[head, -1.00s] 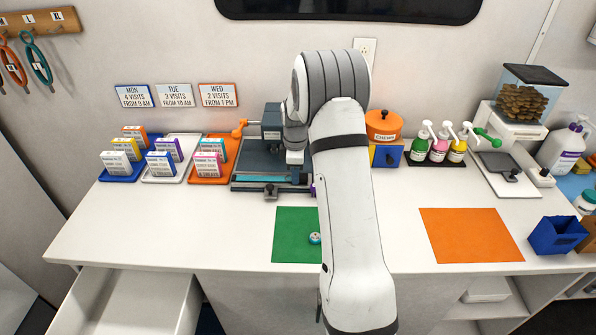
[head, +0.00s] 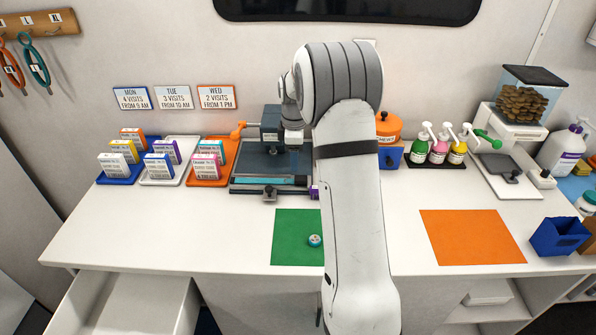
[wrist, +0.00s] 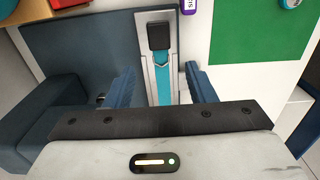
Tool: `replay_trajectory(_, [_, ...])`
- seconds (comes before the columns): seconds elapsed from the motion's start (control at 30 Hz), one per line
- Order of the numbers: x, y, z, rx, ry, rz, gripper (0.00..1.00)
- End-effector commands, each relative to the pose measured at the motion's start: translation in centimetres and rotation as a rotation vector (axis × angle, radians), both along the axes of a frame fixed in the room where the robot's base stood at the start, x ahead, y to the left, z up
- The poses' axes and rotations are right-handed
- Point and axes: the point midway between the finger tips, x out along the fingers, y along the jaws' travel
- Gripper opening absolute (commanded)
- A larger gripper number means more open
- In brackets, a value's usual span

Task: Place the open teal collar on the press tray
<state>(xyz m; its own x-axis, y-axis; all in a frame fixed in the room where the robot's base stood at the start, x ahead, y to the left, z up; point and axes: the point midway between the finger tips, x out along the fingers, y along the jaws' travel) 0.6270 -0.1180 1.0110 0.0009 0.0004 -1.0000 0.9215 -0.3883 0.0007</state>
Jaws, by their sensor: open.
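The teal collar (head: 258,181) lies as a flat, straight strip along the front of the press (head: 248,160). In the wrist view the teal strip (wrist: 163,77) rests lengthwise on the pale metal press tray (wrist: 145,55), with a black block (wrist: 159,37) over its far part. My gripper (wrist: 160,70) is open, its two blue fingers apart on either side of the strip, with clear gaps. The fingers do not touch the strip. The collar's near end is hidden behind my gripper body. In the head view my arm hides part of the press's right side.
A green mat (head: 295,232) with a small round tin (head: 315,240) lies in front of the press. Boxes on coloured trays (head: 207,180) stand left, an orange pot (head: 389,125) and pump bottles (head: 440,148) right. An orange mat (head: 472,236) is empty. A drawer (head: 130,300) is open.

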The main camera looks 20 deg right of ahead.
Motion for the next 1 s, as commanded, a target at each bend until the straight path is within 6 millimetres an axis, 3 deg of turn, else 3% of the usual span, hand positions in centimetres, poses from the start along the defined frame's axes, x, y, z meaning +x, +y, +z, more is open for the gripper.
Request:
replay_trajectory(0.2, [0.0,0.0,3.7,-0.001,-0.002,0.001,0.5])
replay_trajectory(0.47, [-1.0,0.8,6.1,-0.002,-0.011,-0.04,0.5])
replay_trajectory(0.67, [-5.7,3.7,9.4,-0.004,-0.056,-0.222,0.5])
replay_trajectory(1.0, [-16.3,8.5,12.7,0.028,-0.141,-0.598,0.5])
